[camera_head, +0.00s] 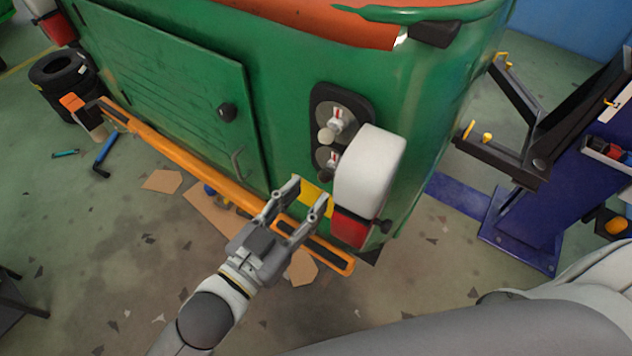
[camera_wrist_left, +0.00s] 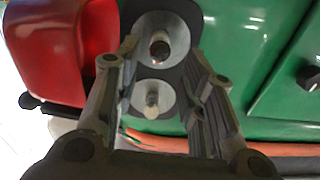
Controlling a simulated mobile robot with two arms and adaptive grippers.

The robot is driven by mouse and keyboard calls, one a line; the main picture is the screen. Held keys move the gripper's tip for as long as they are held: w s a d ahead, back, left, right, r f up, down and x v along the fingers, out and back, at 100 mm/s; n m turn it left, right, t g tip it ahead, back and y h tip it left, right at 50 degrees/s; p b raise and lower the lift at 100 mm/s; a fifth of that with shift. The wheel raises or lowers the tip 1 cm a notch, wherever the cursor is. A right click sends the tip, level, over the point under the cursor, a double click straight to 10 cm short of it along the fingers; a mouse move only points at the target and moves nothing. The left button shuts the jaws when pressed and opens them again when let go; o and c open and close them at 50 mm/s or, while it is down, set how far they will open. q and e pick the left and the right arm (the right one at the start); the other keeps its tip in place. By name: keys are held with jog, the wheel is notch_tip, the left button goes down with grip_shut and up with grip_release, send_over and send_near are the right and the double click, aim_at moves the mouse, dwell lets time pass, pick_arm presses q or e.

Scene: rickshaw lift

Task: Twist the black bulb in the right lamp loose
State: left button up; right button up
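The right lamp (camera_head: 343,97) is on the rear of the green rickshaw. Its white and red cover (camera_head: 370,168) is swung out to the right. Two round reflectors sit in its dark plate. The black bulb (camera_head: 326,175) shows small in the lower reflector; in the left wrist view the black bulb (camera_wrist_left: 160,50) is in the upper one. A white bulb (camera_head: 326,137) sits in the other reflector and also shows in the left wrist view (camera_wrist_left: 152,100). My left gripper (camera_head: 308,192) is open and empty, just below the black bulb, with its fingers pointing toward the lamp. My right gripper is out of view.
The open cover (camera_wrist_left: 62,50) stands close beside my left gripper. An orange bumper (camera_head: 180,155) runs below the lamp. A blue lift post (camera_head: 535,220) with dark arms stands at the right. A tyre (camera_head: 62,72), tools and cardboard lie on the floor at the left.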

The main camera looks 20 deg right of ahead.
aim_at(320, 181)
pick_arm(q)
jog(key=b+x, duration=0.1)
jog(key=x, duration=0.4)
jog(key=m, duration=0.4)
jog(key=shift+s+a+r+m+b, duration=0.1)
jog(key=shift+m+b, duration=0.25)
jog(key=shift+m, duration=0.05)
jog(key=shift+m+p, duration=0.5)
jog(key=shift+m, duration=0.3)
jog(key=m+p, duration=0.1)
jog(key=m, duration=0.2)
jog(key=shift+a, duration=0.15)
jog(key=shift+m, duration=0.9)
jog(key=c, duration=0.7)
